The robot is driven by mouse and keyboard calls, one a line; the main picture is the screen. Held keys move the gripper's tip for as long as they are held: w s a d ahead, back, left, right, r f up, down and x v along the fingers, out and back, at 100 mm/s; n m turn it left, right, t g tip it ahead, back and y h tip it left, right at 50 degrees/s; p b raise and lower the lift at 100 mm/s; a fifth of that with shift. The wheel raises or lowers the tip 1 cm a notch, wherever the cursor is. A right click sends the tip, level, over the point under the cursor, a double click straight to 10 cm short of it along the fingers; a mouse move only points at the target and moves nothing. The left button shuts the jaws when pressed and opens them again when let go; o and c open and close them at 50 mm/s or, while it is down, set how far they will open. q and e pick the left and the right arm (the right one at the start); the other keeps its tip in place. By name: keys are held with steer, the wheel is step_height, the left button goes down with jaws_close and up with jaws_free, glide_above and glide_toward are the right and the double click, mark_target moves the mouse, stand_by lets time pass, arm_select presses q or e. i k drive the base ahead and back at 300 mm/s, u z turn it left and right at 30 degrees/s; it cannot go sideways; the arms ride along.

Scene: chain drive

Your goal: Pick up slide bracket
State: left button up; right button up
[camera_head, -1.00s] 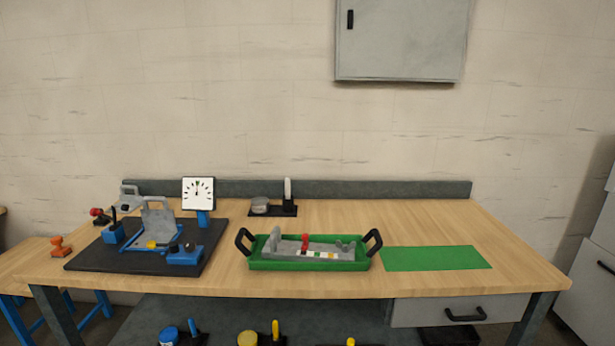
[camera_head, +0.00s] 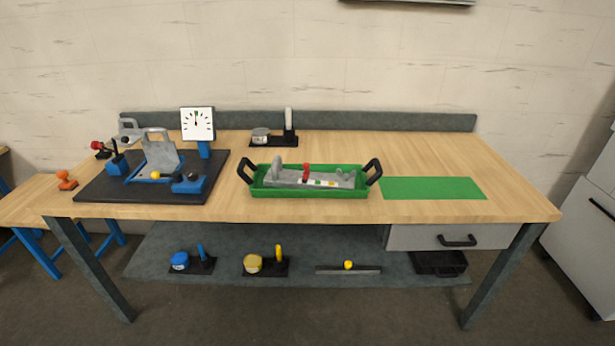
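No part is labelled, so I cannot tell for sure which is the slide bracket. A grey upright plate with a handle-like loop on top (camera_head: 162,158) leans in a blue frame on the black base plate (camera_head: 100,190) at the left of the bench. A smaller grey looped part (camera_head: 130,128) stands behind it at the back left. A grey base with upright end blocks and a red piece (camera_head: 290,178) lies in the green tray (camera_head: 310,193). Neither of my grippers shows in the head view.
A white dial gauge (camera_head: 198,124) stands at the black plate's back right. A green mat (camera_head: 432,188) lies empty on the right of the wooden bench (camera_head: 420,150). The lower shelf (camera_head: 220,240) holds several small parts, including a bar with a yellow knob (camera_head: 348,268).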

mark_target(275, 177)
steer(key=z, duration=2.15)
steer(key=i, duration=2.7)
steer(key=u, duration=2.7)
